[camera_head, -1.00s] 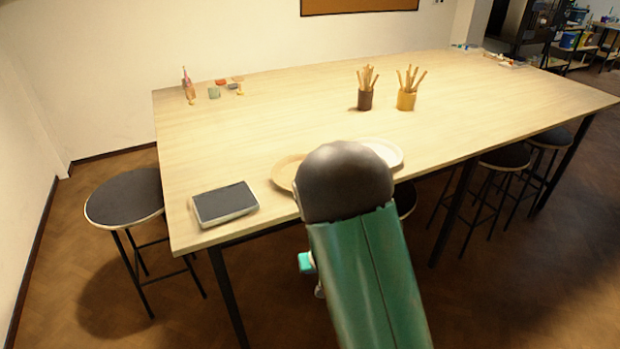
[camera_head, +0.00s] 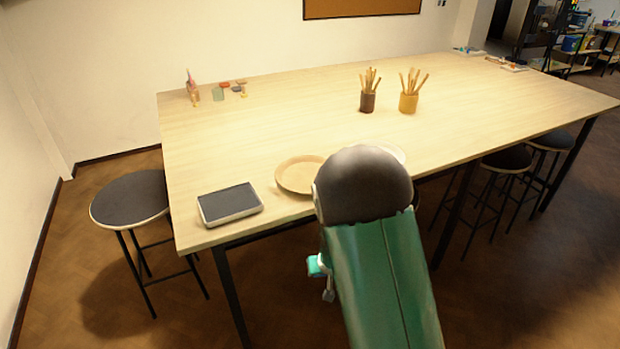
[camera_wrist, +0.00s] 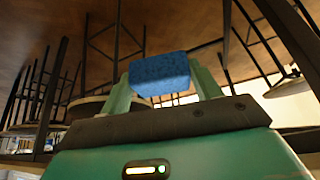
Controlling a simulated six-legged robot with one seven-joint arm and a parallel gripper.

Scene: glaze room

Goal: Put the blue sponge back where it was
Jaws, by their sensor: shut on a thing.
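The blue sponge (camera_wrist: 160,72) is a small speckled block, seen in the wrist view. My gripper (camera_wrist: 158,80) is shut on it, with one green finger on each side. In the head view the sponge does not show. My green arm with its dark rounded joint covers the front of the table there, and only small teal and grey parts near my wrist show at its left, below the table's front edge.
The wooden table (camera_head: 290,118) bears a dark-topped grey device (camera_head: 230,204), a tan plate (camera_head: 297,175), two tool pots (camera_head: 368,102) (camera_head: 409,103) and small items at the back left. A stool (camera_head: 130,198) stands left. The table's middle is clear.

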